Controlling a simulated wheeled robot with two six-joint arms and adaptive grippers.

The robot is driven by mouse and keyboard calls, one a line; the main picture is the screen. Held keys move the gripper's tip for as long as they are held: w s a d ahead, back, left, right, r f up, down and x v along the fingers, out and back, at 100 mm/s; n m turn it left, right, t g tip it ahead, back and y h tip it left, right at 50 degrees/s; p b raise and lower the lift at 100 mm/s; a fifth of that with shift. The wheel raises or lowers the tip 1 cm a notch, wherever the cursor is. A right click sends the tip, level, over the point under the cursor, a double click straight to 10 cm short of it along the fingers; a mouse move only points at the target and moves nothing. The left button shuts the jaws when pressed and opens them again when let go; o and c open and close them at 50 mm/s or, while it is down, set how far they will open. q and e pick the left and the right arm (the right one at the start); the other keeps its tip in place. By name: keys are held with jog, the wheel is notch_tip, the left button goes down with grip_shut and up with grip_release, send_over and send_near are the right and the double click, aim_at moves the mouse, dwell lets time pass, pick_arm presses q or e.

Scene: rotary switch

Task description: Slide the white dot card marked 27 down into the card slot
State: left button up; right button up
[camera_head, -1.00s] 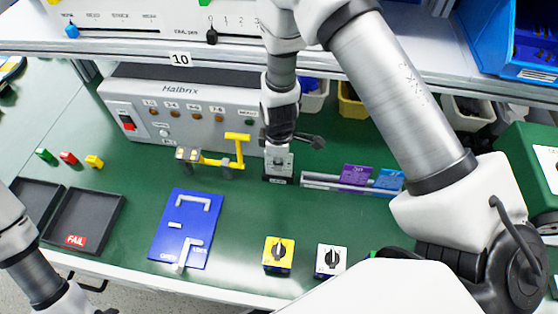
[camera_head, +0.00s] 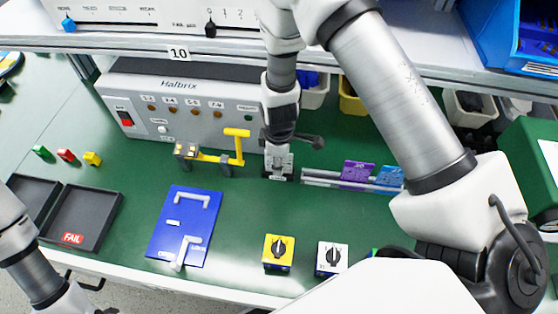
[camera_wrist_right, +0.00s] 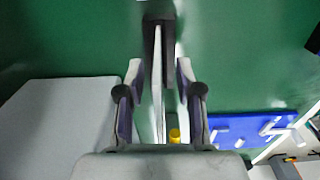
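My right gripper (camera_head: 278,164) points down beside the right end of the grey console, at the left end of the metal card rail (camera_head: 318,179). In the right wrist view its two fingers (camera_wrist_right: 160,80) stand apart on either side of a thin white upright strip (camera_wrist_right: 157,85), apparently the white card edge-on. Clear gaps show on both sides. A dark block (camera_wrist_right: 148,38) surrounds the strip's far end. The number 27 is not readable, and I cannot tell how deep the card sits. A purple card (camera_head: 357,172) and a blue card (camera_head: 390,177) stand in the rail. My left gripper is out of view.
The grey Halbrix console (camera_head: 185,95) stands behind and left, with a yellow bracket (camera_head: 237,145) before it. A blue board (camera_head: 183,225), a yellow switch (camera_head: 278,253) and a white switch (camera_head: 332,258) lie in front. Green table between them is clear.

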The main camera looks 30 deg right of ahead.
jog(key=shift+r, duration=0.1)
notch_tip(320, 180, up, 12)
jog(key=shift+f, duration=0.1)
dwell(0.4)
notch_tip(320, 180, up, 9)
jog(key=p, duration=0.8)
